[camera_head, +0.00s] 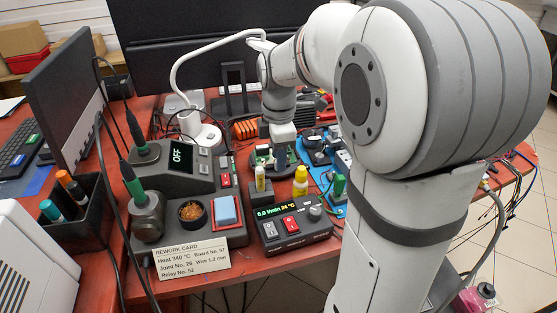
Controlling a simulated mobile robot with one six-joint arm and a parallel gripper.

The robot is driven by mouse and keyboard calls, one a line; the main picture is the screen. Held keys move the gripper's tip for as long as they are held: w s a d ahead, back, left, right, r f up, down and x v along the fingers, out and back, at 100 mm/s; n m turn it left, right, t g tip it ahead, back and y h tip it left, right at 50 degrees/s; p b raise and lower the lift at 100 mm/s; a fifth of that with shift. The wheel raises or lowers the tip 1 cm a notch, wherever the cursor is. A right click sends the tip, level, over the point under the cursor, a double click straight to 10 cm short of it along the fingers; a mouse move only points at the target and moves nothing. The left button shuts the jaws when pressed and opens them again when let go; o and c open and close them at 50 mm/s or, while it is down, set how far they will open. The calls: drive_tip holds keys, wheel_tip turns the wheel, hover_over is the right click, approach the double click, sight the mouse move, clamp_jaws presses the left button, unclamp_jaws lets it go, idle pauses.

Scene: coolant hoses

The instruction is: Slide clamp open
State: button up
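No clamp can be made out. A blue plate (341,210) with round fittings lies to the right of my gripper, partly covered by my arm. A dark control box (290,226) in front reads 0.0 l/min and 24 °C. Any hoses near my gripper are too small or hidden to tell apart.
A soldering station (178,160) reading OFF, a blue sponge (226,211) and a rework card (192,258) are to the left. A white lamp (200,134) stands behind. Loose wires (512,167) hang at the right edge.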

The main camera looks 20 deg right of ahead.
drive_tip(key=shift+f, duration=0.45)
drive_tip(key=shift+c, duration=0.3)
clamp_jaws()
